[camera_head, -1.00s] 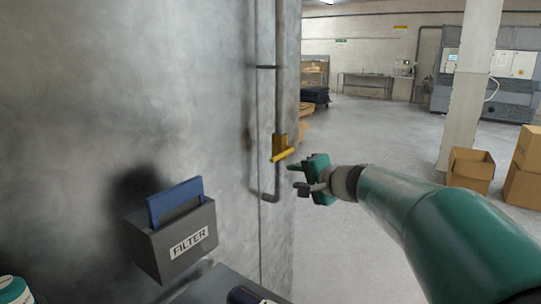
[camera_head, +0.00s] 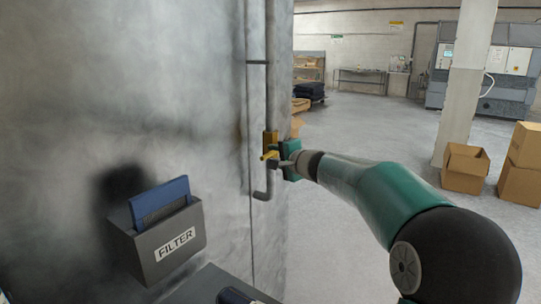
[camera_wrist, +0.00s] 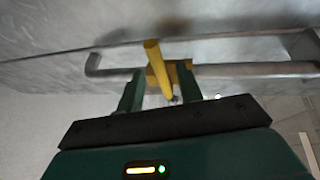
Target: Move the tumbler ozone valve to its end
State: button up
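The ozone valve (camera_head: 270,138) is a yellow body on the grey vertical pipe at the wall's corner. Its yellow lever (camera_head: 268,156) sticks out from it, partly hidden by my gripper in the head view. My gripper (camera_head: 281,161) is at the valve, its fingers close to the lever. In the wrist view the valve body (camera_wrist: 185,74) sits on the pipe and the lever (camera_wrist: 155,62) runs between the two spread fingers of my gripper (camera_wrist: 160,88). Gaps show on both sides of the lever; I cannot tell whether a finger touches it.
The concrete wall (camera_head: 190,80) is close on the left. Cardboard boxes (camera_head: 465,168) and a pillar (camera_head: 464,90) stand at the right. The floor (camera_head: 350,140) between is clear.

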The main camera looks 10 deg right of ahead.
aim_at(272, 155)
jog(key=shift+x, duration=1.7)
jog(key=shift+d, duration=0.1)
grip_shut()
